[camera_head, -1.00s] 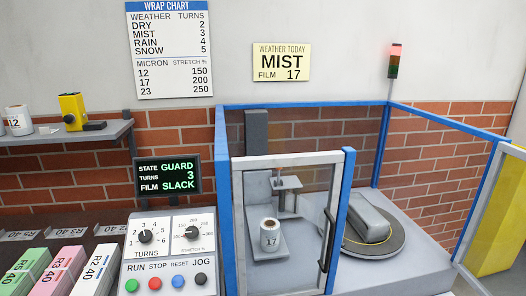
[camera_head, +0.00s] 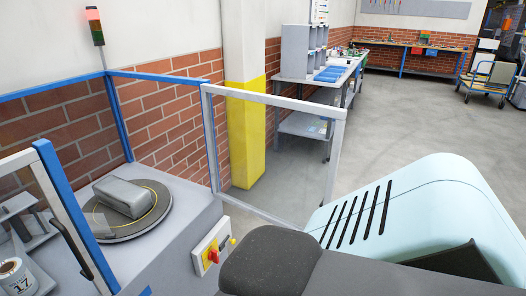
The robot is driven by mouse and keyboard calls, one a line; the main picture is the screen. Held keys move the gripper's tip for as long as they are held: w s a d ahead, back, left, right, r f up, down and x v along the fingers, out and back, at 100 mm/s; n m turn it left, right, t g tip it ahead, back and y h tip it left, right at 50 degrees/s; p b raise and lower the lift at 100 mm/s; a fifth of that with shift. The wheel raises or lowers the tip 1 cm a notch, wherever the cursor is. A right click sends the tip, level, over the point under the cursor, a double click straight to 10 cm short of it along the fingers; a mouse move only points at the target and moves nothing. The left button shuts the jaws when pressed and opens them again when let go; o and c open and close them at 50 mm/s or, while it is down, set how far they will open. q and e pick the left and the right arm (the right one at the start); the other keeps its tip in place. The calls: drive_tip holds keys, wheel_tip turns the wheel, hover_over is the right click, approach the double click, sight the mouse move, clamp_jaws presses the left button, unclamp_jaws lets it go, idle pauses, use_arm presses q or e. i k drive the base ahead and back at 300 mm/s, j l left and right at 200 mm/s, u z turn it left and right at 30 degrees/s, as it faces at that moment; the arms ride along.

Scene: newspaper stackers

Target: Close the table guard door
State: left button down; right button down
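The table guard door (camera_head: 272,100) is a pale grey frame with a see-through middle. It stands open, swung out to the right of the wrapping machine from the blue guard post at its left side. The opening beside the turntable (camera_head: 122,230) is uncovered. A grey bundle (camera_head: 126,197) lies on the turntable. Neither gripper is in view. A dark grey part, which looks like my arm, and a pale blue slotted body cover the bottom middle and right, hiding the floor near the door's lower right corner.
A red knob on a yellow switch (camera_head: 212,253) is on the machine's front. A yellow and white column (camera_head: 245,140) stands behind the door.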

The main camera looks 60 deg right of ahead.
sight(340, 114)
drive_tip(key=l, duration=0.5)
drive_tip(key=l+u, duration=0.15)
drive_tip(key=l, duration=0.35)
drive_tip(key=k+l, duration=0.15)
drive_tip(key=l, duration=0.35)
drive_tip(key=l+u, duration=0.15)
drive_tip(key=l, duration=0.4)
drive_tip(key=k+l, duration=0.15)
drive_tip(key=l, duration=0.3)
drive_tip(key=l+u, duration=0.15)
drive_tip(key=l, duration=0.35)
drive_tip(key=k+l, duration=0.2)
drive_tip(key=l, duration=0.3)
drive_tip(key=k+l+u, duration=0.15)
drive_tip(key=l, duration=0.35)
